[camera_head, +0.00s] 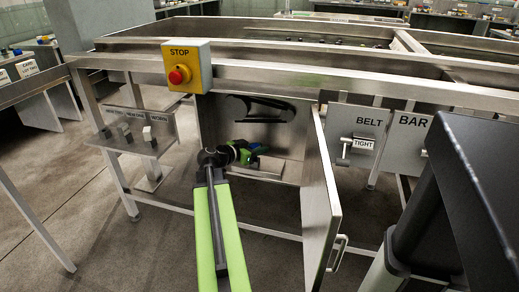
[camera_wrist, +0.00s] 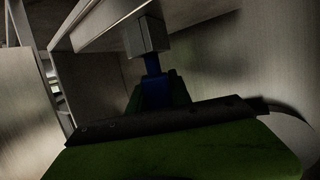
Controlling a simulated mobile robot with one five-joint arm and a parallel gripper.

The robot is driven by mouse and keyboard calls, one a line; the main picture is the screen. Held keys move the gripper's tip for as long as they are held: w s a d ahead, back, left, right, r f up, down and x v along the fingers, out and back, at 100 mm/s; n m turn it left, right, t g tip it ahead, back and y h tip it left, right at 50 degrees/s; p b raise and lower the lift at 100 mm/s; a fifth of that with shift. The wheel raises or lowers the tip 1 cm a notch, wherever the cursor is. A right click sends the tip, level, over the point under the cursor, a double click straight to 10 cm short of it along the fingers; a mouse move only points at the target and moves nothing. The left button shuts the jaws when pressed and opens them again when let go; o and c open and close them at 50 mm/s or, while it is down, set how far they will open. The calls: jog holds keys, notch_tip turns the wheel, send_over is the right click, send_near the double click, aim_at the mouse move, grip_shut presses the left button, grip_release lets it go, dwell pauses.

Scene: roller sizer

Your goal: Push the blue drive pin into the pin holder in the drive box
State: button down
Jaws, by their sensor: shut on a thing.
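The blue drive pin (camera_wrist: 153,88) is held between the jaws of my gripper (camera_wrist: 160,92) in the wrist view. Its far end meets a grey square block (camera_wrist: 148,38), which looks like the pin holder. I cannot tell how deep the pin sits in it. In the head view my gripper (camera_head: 250,152) is inside the open drive box (camera_head: 212,122), low down, and a bit of the blue pin (camera_head: 245,157) shows. The holder cannot be made out clearly there.
A dark belt (camera_head: 262,106) runs in the upper part of the box. The box door (camera_head: 322,195) stands open at the right. A yellow stop box with a red button (camera_head: 179,75) is above left. Panels marked BELT (camera_head: 352,135) and BAR are right of the door.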

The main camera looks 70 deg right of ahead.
jog(key=shift+f+b, duration=1.05)
jog(key=shift+f, duration=0.1)
jog(key=c, duration=1.1)
grip_release()
jog(key=shift+r, duration=0.1)
jog(key=p+v, duration=0.2)
jog(key=v, duration=0.5)
jog(key=shift+a, duration=0.25)
jog(key=shift+w, duration=0.2)
